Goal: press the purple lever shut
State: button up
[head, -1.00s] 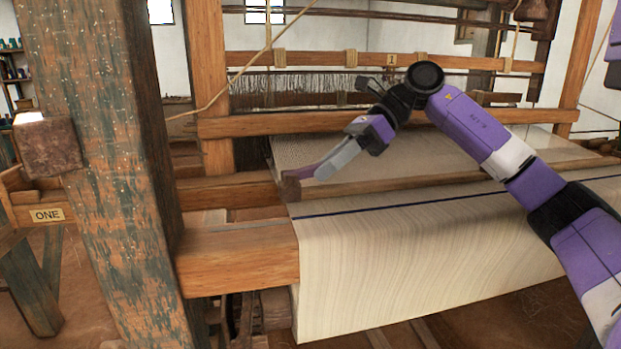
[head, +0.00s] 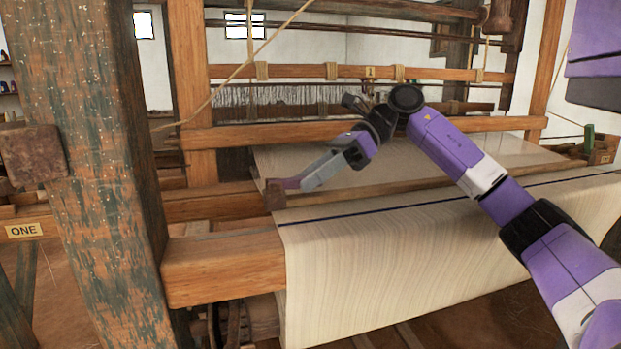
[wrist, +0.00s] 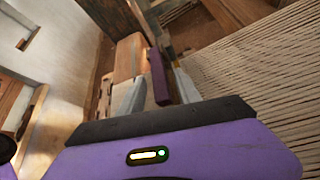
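The purple lever (head: 288,184) is a short purple bar at a brown block on the left end of the loom's front beam. In the wrist view the lever (wrist: 158,75) stands up between the two grey fingers of my gripper (wrist: 155,92). The fingers are apart, with the lever close to the right one; I cannot tell whether they touch it. In the head view my gripper (head: 310,178) reaches down and left, its fingertips at the lever's right end. The lever's far side and exact angle are hard to make out.
Striped cloth (head: 420,245) drapes over the front beam. A thick weathered post (head: 95,190) stands at the left, with a wooden beam (head: 222,268) running from it to the cloth. A small box (head: 600,150) sits at the right.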

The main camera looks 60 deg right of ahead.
jog(key=shift+v, duration=3.9)
